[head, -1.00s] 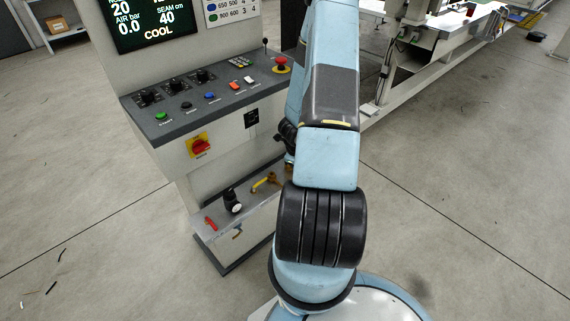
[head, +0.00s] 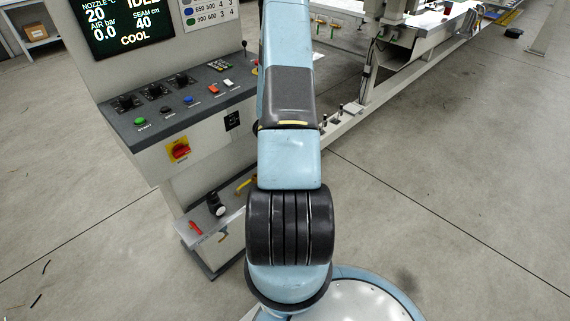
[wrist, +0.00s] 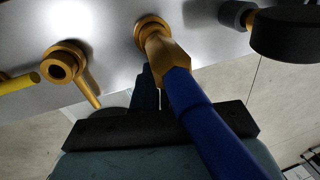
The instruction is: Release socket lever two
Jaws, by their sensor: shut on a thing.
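In the wrist view a lever with a blue sleeve (wrist: 200,120) runs from a brass socket (wrist: 150,28) on a pale panel down past my palm. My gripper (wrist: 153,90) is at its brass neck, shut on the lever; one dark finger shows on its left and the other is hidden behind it. A second brass socket (wrist: 62,62) with a short brass stem sits to the left, apart from my fingers. Which socket is number two cannot be read. In the head view my arm hides my gripper and the blue lever.
A yellow handle (wrist: 18,83) lies at the left and a black round part (wrist: 290,35) at the upper right of the wrist view. In the head view the control console (head: 185,110) stands at left, with a red handle (head: 195,228) and black fitting (head: 216,204) low on it.

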